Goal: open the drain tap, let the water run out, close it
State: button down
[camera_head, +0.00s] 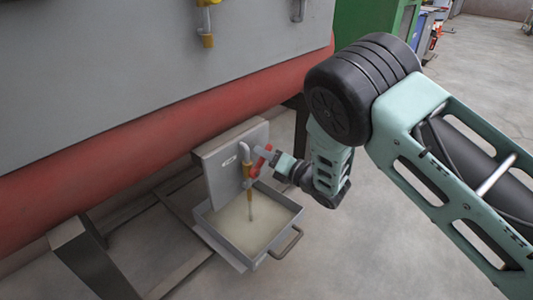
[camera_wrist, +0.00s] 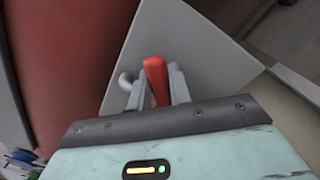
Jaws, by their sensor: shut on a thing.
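The drain tap has a brass body (camera_head: 248,172) below a bent grey pipe (camera_head: 245,150), in front of a grey plate (camera_head: 220,167). Its red handle (camera_head: 257,168) juts to the right of the body. My gripper (camera_head: 268,156) is shut on this handle from the right. In the wrist view the red handle (camera_wrist: 155,75) stands between my two fingers (camera_wrist: 157,88). A thin brownish stream (camera_head: 251,208) runs straight down from the tap into a tray (camera_head: 290,205) of cloudy, pale liquid. The tap's lower part is hidden in the wrist view.
A red tank (camera_head: 110,192) with a grey panel (camera_head: 130,60) above it fills the left side. Metal frame legs (camera_head: 90,262) stand below it. The tray's handle (camera_head: 290,243) sticks out at the front right. Floor to the right of the tray is clear.

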dwell(0.3)
jog(key=c, duration=1.3)
grip_release()
jog(key=shift+s, duration=0.1)
jog(key=shift+r, duration=0.1)
